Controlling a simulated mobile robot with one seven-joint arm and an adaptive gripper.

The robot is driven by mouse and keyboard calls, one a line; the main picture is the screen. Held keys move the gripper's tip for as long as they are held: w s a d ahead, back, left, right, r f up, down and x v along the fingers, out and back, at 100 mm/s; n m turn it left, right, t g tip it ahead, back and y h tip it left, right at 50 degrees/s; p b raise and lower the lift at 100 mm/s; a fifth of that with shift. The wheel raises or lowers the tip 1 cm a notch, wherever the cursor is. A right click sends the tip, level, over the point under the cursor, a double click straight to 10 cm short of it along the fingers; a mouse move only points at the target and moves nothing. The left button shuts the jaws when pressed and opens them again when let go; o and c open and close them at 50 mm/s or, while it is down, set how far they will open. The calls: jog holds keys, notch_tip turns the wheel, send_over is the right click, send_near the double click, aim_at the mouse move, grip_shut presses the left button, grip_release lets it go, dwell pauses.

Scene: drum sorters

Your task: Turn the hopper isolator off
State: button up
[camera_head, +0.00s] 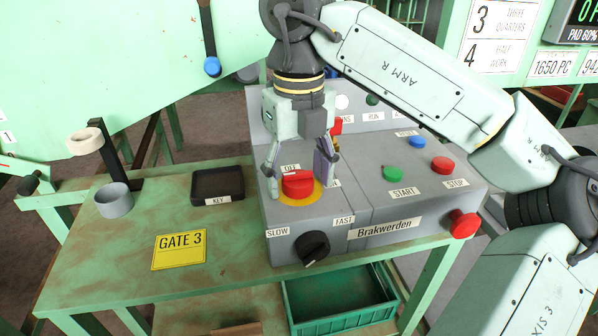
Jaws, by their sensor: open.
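A red rotary knob on a yellow round plate (316,194), which looks like an isolator switch, sits at the left of the grey control box (375,205). An "OFF" label is above it and a partly hidden label is to its right. No label naming the hopper is readable. My gripper (298,177) points down over the red knob, open, with one finger on each side of it. I cannot tell whether the fingers touch it. A second red and yellow part (336,126) shows behind the right finger, mostly hidden.
A black SLOW/FAST knob (314,248) is on the box's front. Green START (393,174), red STOP (442,165) and blue (417,142) buttons sit right. A red mushroom button (463,224) sticks out front right. A black KEY tray (217,184) and grey cup (114,201) stand left.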

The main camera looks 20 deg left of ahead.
jog(key=shift+c, duration=0.2)
jog(key=c, duration=1.1)
jog(key=shift+n, duration=0.4)
jog(key=n, duration=0.7)
jog(key=shift+w, duration=0.15)
jog(key=n, duration=0.5)
jog(key=shift+w, duration=0.1)
jog(key=shift+n+p, duration=0.4)
jog(key=shift+n, duration=1.4)
